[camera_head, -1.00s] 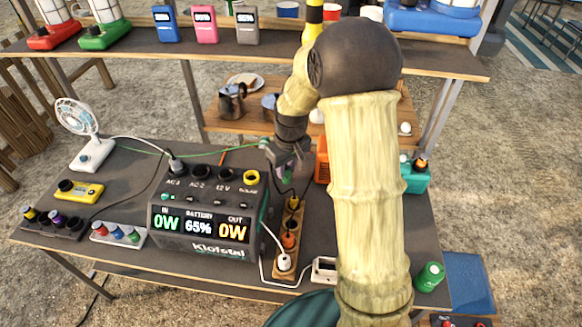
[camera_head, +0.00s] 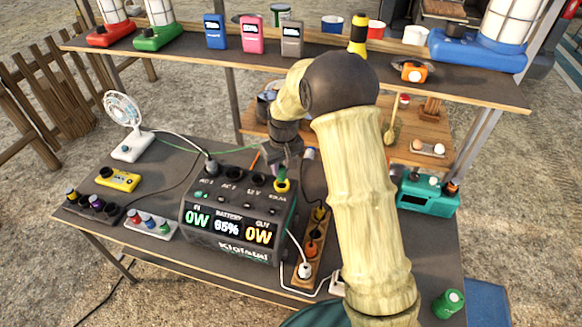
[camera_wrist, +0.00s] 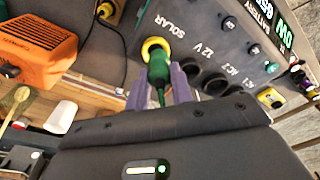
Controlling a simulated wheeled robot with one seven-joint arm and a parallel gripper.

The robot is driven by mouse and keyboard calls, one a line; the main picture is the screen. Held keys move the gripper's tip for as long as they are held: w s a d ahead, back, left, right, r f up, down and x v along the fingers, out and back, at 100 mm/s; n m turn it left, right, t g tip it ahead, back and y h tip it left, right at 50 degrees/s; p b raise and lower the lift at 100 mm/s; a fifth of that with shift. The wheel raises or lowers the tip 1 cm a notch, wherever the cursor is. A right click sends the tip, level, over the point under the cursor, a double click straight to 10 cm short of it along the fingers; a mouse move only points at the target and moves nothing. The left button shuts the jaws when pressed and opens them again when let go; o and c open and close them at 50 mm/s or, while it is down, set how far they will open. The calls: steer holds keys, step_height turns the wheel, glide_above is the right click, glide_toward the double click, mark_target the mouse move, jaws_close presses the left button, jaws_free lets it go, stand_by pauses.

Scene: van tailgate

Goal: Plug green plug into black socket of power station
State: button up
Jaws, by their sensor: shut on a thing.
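The power station (camera_head: 232,222) stands on the table, its screen reading 0W, 65%, 0W. My gripper (camera_wrist: 160,82) is shut on the green plug (camera_wrist: 157,66). The plug's front end is at the yellow-ringed SOLAR socket (camera_wrist: 152,46); I cannot tell whether it is inside it or just over it. In the head view the green plug (camera_head: 282,186) also shows at that socket. Black sockets (camera_wrist: 189,70) lie beside it, labelled 12 V, AC-2 and AC-1.
A power strip (camera_head: 312,248) with several plugs stands right of the station. An orange device (camera_wrist: 38,48) lies beyond the station's side. A shelf (camera_head: 320,68) crosses behind.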

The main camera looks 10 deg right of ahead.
steer(key=w+a+p, duration=0.2)
steer(key=w+a, duration=0.3)
steer(key=a, duration=0.2)
steer(key=shift+p, duration=0.3)
steer(key=shift+a, duration=0.15)
steer(key=shift+f+b, duration=0.55)
steer(key=shift+f, duration=0.45)
steer(key=shift+f+b, duration=0.8)
steer(key=shift+f, duration=0.8)
steer(key=o, duration=1)
steer(key=shift+o, duration=0.2)
steer(key=shift+r, duration=0.1)
